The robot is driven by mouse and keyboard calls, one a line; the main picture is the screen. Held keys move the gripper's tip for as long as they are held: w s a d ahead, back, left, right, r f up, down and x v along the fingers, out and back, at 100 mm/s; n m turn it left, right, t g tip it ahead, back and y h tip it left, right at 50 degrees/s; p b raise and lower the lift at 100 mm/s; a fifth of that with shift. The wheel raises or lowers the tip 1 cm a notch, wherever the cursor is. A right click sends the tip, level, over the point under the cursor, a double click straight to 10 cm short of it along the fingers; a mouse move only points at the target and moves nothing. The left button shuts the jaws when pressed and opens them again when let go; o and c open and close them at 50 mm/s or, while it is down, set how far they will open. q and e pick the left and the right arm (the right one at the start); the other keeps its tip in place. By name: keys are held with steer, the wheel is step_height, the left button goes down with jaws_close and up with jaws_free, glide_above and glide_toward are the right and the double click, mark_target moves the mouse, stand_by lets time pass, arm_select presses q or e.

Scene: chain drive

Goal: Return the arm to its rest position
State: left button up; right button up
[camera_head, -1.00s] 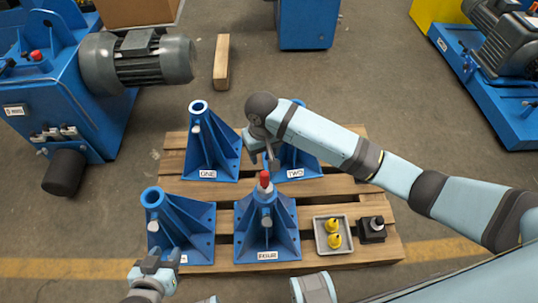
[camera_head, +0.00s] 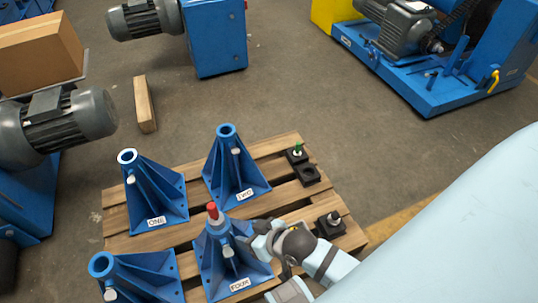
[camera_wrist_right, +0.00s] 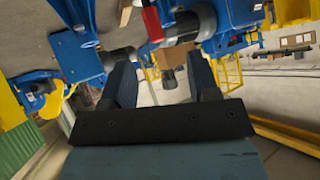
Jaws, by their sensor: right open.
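My right gripper (camera_head: 262,240) is beside the blue stand labelled FOUR (camera_head: 228,262) in the head view, with its forearm coming in from the lower right. Whether it touches the stand cannot be told. In the right wrist view its two dark fingers (camera_wrist_right: 162,80) are apart with nothing between them. A red-topped grey piece (camera_head: 213,213) sits on top of stand FOUR. Stand ONE (camera_head: 155,195), stand TWO (camera_head: 235,172) and a third stand (camera_head: 140,275), its label out of view, have open tops. My left gripper is out of view.
The wooden pallet (camera_head: 120,243) carries the stands. Black blocks, one with a green pin (camera_head: 297,151), one empty (camera_head: 307,175) and one with a grey pin (camera_head: 331,224), lie on its right side. A wooden beam (camera_head: 145,103) and blue machines stand beyond. Floor right of the pallet is clear.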

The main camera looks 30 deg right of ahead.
steer(key=shift+t+h, duration=0.4)
steer(key=shift+t, duration=0.2)
steer(key=s+d, duration=0.3)
steer(key=shift+d+r, duration=0.2)
steer(key=shift+r, duration=0.2)
